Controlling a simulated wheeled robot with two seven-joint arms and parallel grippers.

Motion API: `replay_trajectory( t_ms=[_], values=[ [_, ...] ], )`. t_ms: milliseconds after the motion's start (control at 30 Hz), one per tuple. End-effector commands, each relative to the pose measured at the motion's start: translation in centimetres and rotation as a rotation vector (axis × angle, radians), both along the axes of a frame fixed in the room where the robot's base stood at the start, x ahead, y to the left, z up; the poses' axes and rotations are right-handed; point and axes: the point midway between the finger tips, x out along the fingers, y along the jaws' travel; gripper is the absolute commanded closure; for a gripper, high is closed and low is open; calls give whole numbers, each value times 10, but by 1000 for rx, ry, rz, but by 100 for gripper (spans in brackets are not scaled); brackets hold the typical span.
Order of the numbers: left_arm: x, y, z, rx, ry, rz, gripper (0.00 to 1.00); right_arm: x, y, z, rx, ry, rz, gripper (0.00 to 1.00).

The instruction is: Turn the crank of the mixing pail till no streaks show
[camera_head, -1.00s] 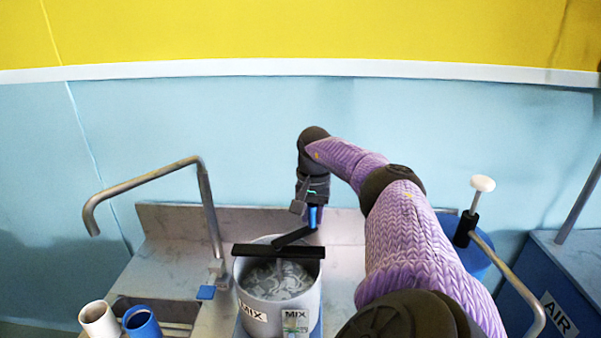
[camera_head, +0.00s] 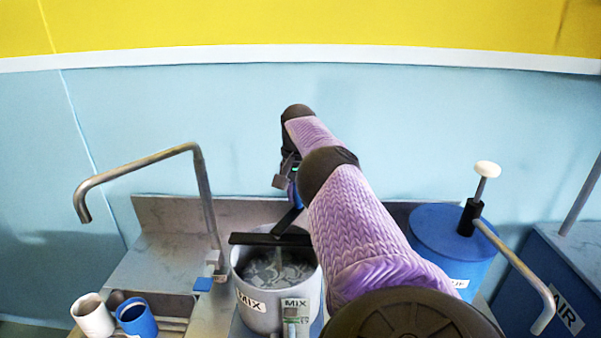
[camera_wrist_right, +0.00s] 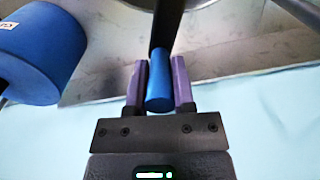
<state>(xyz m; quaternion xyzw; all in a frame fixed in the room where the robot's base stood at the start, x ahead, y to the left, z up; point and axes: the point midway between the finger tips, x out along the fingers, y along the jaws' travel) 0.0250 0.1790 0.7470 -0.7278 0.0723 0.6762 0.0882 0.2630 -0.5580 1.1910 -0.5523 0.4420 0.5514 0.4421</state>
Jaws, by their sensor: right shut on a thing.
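The grey mixing pail (camera_head: 247,301) with MIX labels stands on the counter in the head view. Pale streaks (camera_head: 285,270) show in its dark contents. A black crossbar (camera_head: 256,239) spans its top, and the black crank arm (camera_head: 289,219) runs from it up toward the back. My right gripper (camera_head: 290,188) is behind the pail, partly hidden by my right arm. In the right wrist view its purple fingers (camera_wrist_right: 160,83) are shut on the blue crank handle (camera_wrist_right: 159,80). My left gripper is not in view.
A bent metal spout (camera_head: 205,195) rises left of the pail. A white cup (camera_head: 92,318) and a blue cup (camera_head: 137,319) stand at the lower left. A blue drum (camera_head: 440,236) with a white-knobbed pump (camera_head: 487,169) stands right. A blue AIR cabinet (camera_head: 530,290) is at far right.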

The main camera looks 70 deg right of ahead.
Motion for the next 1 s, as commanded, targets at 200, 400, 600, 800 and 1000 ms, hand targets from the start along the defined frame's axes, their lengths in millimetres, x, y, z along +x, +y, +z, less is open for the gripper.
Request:
replay_trajectory(
  t_ms=[200,400,600,800,1000],
  values=[
    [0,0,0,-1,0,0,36,1,1,0,4,-2,1,100],
    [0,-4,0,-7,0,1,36,1,1,0,3,-1,1,50],
    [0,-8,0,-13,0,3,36,0,0,0,2,-1,1,34],
    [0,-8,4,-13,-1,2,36,1,0,12,2,-3,1,34],
    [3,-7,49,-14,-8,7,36,0,1,72,2,-1,1,34]
  ],
)
